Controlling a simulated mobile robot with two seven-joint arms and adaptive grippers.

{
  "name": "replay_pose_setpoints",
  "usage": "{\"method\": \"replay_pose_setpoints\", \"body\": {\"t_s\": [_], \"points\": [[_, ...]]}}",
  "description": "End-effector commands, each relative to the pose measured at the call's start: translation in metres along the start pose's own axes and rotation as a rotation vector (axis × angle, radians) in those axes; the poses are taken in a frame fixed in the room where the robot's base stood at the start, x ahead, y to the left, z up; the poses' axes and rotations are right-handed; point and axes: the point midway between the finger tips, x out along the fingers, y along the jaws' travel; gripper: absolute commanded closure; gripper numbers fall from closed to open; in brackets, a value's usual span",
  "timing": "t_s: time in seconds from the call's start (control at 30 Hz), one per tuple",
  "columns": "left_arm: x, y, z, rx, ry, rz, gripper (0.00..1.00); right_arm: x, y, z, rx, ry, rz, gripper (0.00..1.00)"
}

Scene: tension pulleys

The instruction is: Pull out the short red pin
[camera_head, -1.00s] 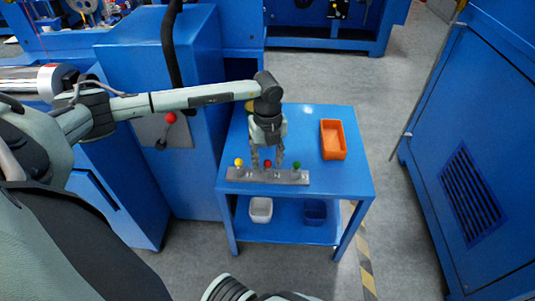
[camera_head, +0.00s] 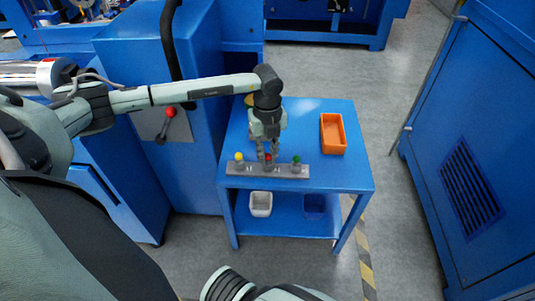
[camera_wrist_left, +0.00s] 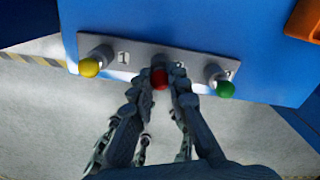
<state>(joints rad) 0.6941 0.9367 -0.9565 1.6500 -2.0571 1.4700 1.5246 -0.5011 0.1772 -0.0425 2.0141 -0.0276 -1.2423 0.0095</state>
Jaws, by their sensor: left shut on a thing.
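The red pin (camera_head: 268,157) sits in the middle of a grey metal bar (camera_head: 246,170) at the front of the blue table. It also shows in the left wrist view (camera_wrist_left: 160,78), between my fingertips. My left gripper (camera_head: 267,158) is shut on the red pin from above, its fingers on either side of the ball-shaped head. The yellow pin (camera_head: 239,157) stands to the left and the green pin (camera_head: 297,159) to the right, both in the same bar. The red pin's shaft is hidden. My right gripper is not in view.
An orange bin (camera_head: 333,134) stands on the blue table (camera_head: 345,175) to the right of the bar. A white bin (camera_head: 260,204) and a dark blue bin (camera_head: 315,207) stand on the lower shelf. The tabletop between bar and orange bin is clear.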

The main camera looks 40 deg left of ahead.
Motion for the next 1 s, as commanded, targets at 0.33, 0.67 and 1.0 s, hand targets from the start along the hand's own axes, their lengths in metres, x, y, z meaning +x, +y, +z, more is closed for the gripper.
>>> {"method": "replay_pose_setpoints", "body": {"t_s": [0.33, 0.67, 1.0], "points": [[-0.009, 0.000, 0.000, 0.000, 0.000, -0.001, 1.00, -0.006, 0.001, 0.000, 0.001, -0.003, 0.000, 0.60], [-0.015, 0.000, 0.000, 0.000, 0.000, -0.001, 1.00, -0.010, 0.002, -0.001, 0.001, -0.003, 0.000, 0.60], [-0.022, 0.000, 0.000, 0.000, 0.000, 0.000, 1.00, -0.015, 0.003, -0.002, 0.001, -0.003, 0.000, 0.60]]}}
